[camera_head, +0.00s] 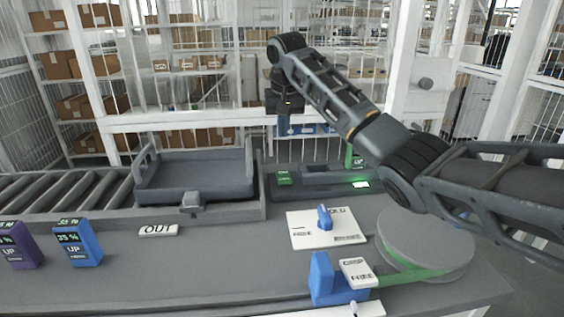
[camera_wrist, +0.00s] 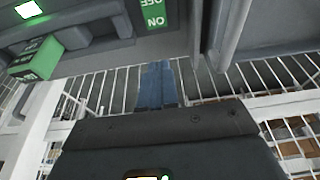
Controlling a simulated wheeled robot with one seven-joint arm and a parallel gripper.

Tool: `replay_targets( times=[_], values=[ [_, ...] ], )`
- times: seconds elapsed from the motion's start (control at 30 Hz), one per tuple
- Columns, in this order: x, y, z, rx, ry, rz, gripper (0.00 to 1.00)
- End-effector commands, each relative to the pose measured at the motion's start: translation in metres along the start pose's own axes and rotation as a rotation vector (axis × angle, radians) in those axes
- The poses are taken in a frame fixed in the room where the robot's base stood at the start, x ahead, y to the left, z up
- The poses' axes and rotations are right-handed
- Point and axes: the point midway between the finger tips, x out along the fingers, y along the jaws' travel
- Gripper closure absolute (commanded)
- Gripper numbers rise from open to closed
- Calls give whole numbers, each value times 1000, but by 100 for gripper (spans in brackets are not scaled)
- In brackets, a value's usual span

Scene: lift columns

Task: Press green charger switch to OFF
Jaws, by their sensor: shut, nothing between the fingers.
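A green plate (camera_head: 284,178) with faint lettering sits at the left end of the dark grey charger dock (camera_head: 315,190). In the wrist view the green plate (camera_wrist: 156,16) reads ON and OFF upside down. Its switch lever cannot be told apart clearly. A lit green lamp (camera_head: 360,184) glows at the dock's right; it also shows in the wrist view (camera_wrist: 28,9). My gripper (camera_head: 283,132) hangs above and beyond the dock with its blue fingers down. In the wrist view the fingers (camera_wrist: 158,64) are shut and empty, apart from the plate.
A green block (camera_wrist: 36,60) stands by the dock's far edge. A grey tray (camera_head: 195,175) sits left of the dock. A white board with a blue knob (camera_head: 325,217), a round grey disc (camera_head: 425,240) and a blue holder (camera_head: 325,280) are nearer. White wire fencing stands behind.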

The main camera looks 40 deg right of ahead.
Motion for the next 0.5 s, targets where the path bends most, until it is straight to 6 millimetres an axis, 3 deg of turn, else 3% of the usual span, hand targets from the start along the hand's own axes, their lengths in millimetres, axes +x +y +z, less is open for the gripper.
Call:
replay_targets(
  times=[0.5],
  values=[
    [96, 2, 5, 1, -2, 2, 100]
  ],
)
